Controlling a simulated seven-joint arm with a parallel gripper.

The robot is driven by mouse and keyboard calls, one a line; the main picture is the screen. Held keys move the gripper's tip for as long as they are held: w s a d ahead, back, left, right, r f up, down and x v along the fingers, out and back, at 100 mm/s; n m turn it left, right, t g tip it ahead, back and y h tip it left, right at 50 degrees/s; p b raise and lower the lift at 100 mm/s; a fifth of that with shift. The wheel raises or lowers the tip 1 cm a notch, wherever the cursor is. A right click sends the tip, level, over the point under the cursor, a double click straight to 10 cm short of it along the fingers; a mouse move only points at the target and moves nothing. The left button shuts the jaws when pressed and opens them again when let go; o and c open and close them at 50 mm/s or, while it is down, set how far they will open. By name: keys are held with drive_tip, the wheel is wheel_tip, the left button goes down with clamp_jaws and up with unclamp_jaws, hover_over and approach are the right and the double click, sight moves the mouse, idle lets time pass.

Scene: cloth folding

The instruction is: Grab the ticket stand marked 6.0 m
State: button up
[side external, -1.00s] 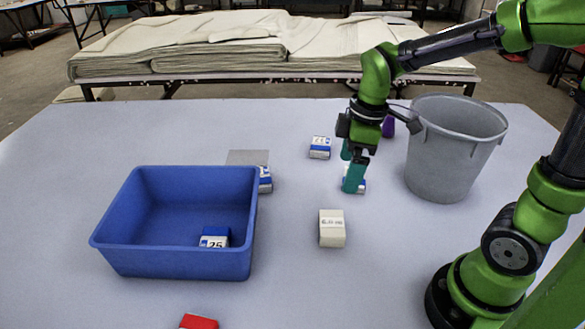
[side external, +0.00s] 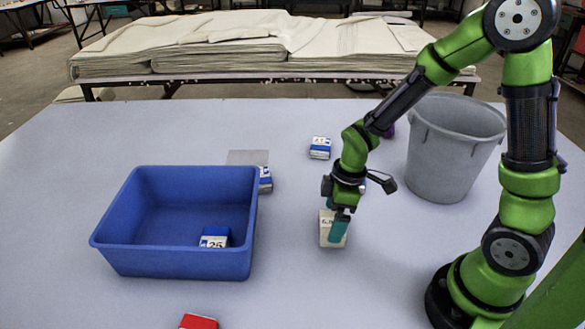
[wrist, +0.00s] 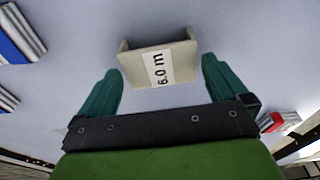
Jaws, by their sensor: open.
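The ticket stand marked 6.0 m is a cream block with a white label. In the side external view the stand (side external: 327,237) is on the table right of the blue bin, partly hidden by my gripper (side external: 336,222). In the wrist view the stand (wrist: 160,64) shows upper centre, its "6.0 m" label readable. My gripper (wrist: 162,88) is open, with one teal finger at each side of the stand's near end. Gaps show between the fingers and the stand, and nothing is held.
A blue bin (side external: 175,263) at left holds a blue-and-white stand marked 25 (side external: 214,240). A grey bucket (side external: 445,160) stands at right. Another blue-and-white stand (side external: 320,148) lies behind, and a red one (side external: 199,321) at the front edge.

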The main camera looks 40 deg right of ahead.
drive_tip(key=shift+w+a+f, duration=0.15)
drive_tip(key=shift+f, duration=1.25)
drive_tip(key=c, duration=0.7)
